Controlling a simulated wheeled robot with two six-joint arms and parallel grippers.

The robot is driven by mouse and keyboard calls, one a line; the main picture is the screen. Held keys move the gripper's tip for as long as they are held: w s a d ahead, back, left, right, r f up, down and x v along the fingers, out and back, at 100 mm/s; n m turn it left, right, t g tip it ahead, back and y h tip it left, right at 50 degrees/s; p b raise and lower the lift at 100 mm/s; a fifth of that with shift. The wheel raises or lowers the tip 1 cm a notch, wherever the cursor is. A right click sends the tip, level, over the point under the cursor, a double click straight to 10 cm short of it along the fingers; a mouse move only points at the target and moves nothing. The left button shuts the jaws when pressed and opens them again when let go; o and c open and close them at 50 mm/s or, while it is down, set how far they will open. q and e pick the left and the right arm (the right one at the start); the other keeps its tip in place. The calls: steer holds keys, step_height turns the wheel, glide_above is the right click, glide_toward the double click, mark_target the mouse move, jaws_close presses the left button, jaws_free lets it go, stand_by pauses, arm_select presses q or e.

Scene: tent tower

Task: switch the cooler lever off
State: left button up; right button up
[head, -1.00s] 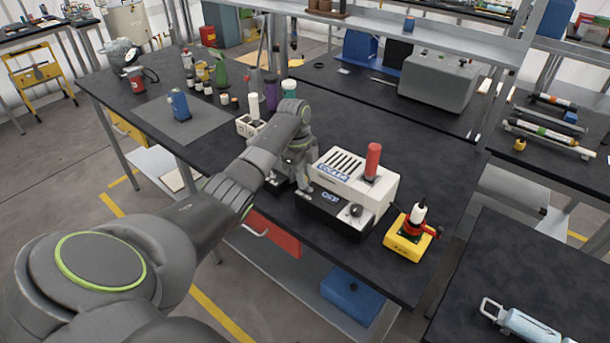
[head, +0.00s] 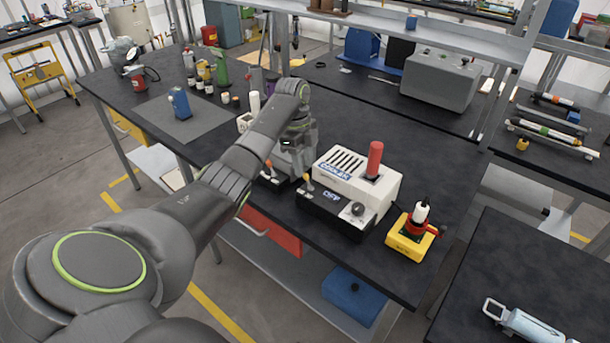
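The cooler (head: 345,177) is a white box with dark slots on top, a blue label and a black front panel (head: 325,208) with a small sign and a round dark knob. A red cylinder (head: 374,160) stands upright in its top. A small lever with an orange-yellow handle (head: 308,182) sticks up at the left end of the black panel. My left gripper (head: 297,174) points down just left of the cooler, close to this lever. The arm hides part of it, and whether it touches the lever or how far its fingers are apart is unclear. My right gripper is out of view.
Another orange-tipped lever (head: 268,167) shows left of the gripper, its base partly hidden. A yellow box with a red part and white-capped bottle (head: 412,234) stands right of the cooler. Bottles stand at the back left. The dark tabletop (head: 430,180) is clear behind the cooler.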

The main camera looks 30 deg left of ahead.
arm_select(q)
step_height(320, 180, up, 13)
steer(key=a+p, duration=0.2)
steer(key=p, duration=0.5)
steer(key=shift+w+a, duration=0.15)
steer(key=shift+w, duration=0.05)
steer(key=shift+f, duration=0.15)
